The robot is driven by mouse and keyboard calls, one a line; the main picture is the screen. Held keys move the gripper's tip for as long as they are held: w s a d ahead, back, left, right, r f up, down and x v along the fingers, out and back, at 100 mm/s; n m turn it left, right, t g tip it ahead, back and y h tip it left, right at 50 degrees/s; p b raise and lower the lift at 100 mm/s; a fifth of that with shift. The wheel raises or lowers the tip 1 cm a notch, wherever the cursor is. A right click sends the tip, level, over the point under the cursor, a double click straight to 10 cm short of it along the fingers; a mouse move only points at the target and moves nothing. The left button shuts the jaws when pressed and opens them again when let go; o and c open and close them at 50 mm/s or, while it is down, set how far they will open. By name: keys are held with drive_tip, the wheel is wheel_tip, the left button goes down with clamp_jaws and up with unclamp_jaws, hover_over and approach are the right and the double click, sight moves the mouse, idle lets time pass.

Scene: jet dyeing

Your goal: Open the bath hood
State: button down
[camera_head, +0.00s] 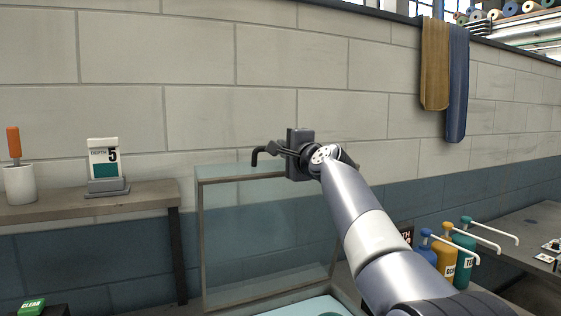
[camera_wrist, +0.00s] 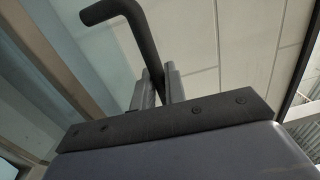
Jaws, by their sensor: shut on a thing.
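The bath hood (camera_head: 240,235) is a clear panel in a thin brownish frame; it stands raised and close to upright in the head view. Its black bar handle (camera_head: 258,158) sticks out near the top edge. My gripper (camera_head: 282,152) is shut on this handle. In the wrist view the bent handle (camera_wrist: 127,14) runs down between the two fingers of my gripper (camera_wrist: 160,88). Below the hood, part of the bath (camera_head: 305,308) with a pale teal inside shows at the bottom edge. My arm hides the hood's right side.
A wooden shelf (camera_head: 140,196) on the left holds a depth sign (camera_head: 106,163) and a white cup (camera_head: 19,185) with an orange-handled tool. Several pump bottles (camera_head: 444,258) stand right of my arm beside a table (camera_head: 530,225). A block wall is close behind the hood.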

drive_tip(key=shift+s+d+f+b, duration=0.2)
drive_tip(key=shift+s+d+b, duration=0.1)
drive_tip(key=shift+s+b, duration=0.35)
drive_tip(key=c, duration=1.5)
unclamp_jaws()
drive_tip(key=shift+c, duration=0.2)
drive_tip(key=b+v, duration=0.4)
drive_tip(key=v, duration=0.6)
drive_tip(key=shift+s, duration=0.4)
drive_tip(key=shift+w+d, duration=0.1)
